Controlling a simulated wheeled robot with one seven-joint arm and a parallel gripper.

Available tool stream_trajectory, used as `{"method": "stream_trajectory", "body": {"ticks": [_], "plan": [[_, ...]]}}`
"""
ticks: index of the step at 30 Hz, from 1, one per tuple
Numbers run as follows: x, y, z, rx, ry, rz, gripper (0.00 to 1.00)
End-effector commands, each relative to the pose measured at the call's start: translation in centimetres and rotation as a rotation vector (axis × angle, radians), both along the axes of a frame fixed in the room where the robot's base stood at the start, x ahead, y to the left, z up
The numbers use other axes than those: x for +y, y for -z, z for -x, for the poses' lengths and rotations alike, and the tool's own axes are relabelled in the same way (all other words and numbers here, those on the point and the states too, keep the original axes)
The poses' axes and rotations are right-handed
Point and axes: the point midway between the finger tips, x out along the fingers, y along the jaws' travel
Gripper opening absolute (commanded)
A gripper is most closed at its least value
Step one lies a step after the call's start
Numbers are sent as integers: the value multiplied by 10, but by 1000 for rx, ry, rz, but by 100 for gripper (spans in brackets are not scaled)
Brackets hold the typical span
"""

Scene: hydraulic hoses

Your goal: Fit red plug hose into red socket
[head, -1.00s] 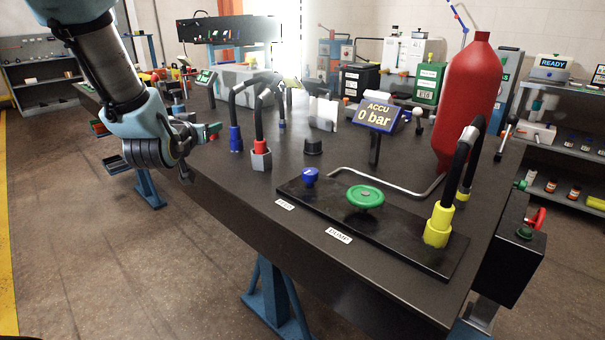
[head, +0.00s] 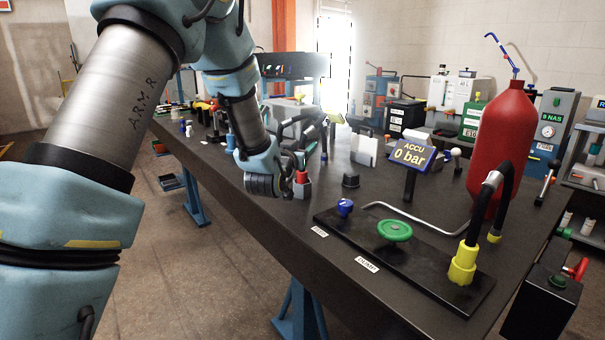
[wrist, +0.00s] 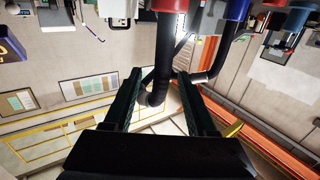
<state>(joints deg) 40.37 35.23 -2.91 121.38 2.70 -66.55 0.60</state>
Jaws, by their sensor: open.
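The red plug (head: 301,177) stands upright in a grey hexagonal holder (head: 301,190) on the dark bench, with a black hose rising from its top. In the wrist view, which looks upside down, the red plug (wrist: 170,5) is at the top edge and its black hose (wrist: 165,60) runs down between my fingers. My gripper (head: 298,158) is at the hose just above the plug, partly hidden by my own wrist. Its two dark green fingers (wrist: 158,76) are apart, one on each side of the hose. I cannot make out a separate red socket.
A blue plug (wrist: 237,8) with its own hose is close beside the fingers.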

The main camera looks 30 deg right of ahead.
Motion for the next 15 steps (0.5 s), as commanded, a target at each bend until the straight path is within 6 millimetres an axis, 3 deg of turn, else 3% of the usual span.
{"method": "stream_trajectory", "body": {"ticks": [6, 15], "plan": [[-19, -1, -19, 0, 0, 0, 57], [-21, 0, -21, 0, 0, 0, 55]]}}
